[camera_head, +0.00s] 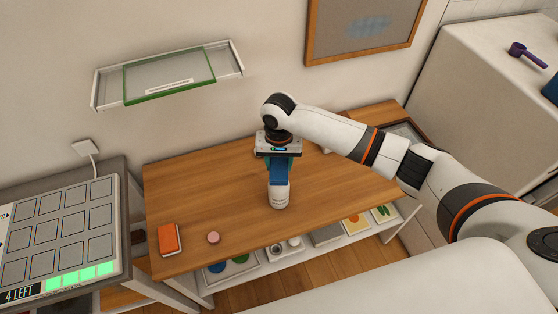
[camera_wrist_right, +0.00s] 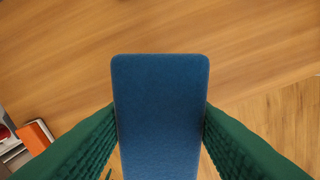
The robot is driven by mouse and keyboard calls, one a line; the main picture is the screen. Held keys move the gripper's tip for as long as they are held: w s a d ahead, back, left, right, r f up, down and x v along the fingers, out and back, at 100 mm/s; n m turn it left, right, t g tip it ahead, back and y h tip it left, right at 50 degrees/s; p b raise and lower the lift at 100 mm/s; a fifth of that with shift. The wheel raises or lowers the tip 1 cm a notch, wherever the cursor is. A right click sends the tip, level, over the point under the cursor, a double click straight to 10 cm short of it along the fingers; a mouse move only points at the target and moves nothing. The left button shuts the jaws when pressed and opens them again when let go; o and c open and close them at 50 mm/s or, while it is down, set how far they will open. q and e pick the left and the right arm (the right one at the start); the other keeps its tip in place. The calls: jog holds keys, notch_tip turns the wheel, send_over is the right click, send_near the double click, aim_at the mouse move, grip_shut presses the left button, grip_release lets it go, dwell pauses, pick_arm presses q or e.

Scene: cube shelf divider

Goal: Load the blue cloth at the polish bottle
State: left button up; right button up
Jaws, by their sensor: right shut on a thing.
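My right gripper (camera_head: 278,165) is over the middle of the wooden table, pointing down. Its green fingers are shut on the blue cloth (camera_head: 278,175), which also fills the middle of the right wrist view (camera_wrist_right: 160,110). A white bottle-like thing (camera_head: 279,196), perhaps the polish bottle, shows just below the cloth in the head view. The cloth hides its upper part, and I cannot tell whether they touch. It cannot be made out in the right wrist view. My left gripper is out of view.
An orange block (camera_head: 169,239) and a pink disc (camera_head: 213,238) lie at the table's (camera_head: 205,195) left front. A button panel (camera_head: 60,235) stands at left. A wall shelf (camera_head: 170,76) hangs behind. Items sit on a lower shelf. The table's left half is mostly clear.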

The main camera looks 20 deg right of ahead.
jog(key=shift+f, duration=0.3)
jog(key=o, duration=0.9)
jog(key=c, duration=0.3)
jog(key=shift+r, duration=0.1)
jog(key=shift+r+p, duration=0.1)
jog(key=shift+p, duration=0.6)
jog(key=shift+c, duration=0.4)
jog(key=c, duration=0.7)
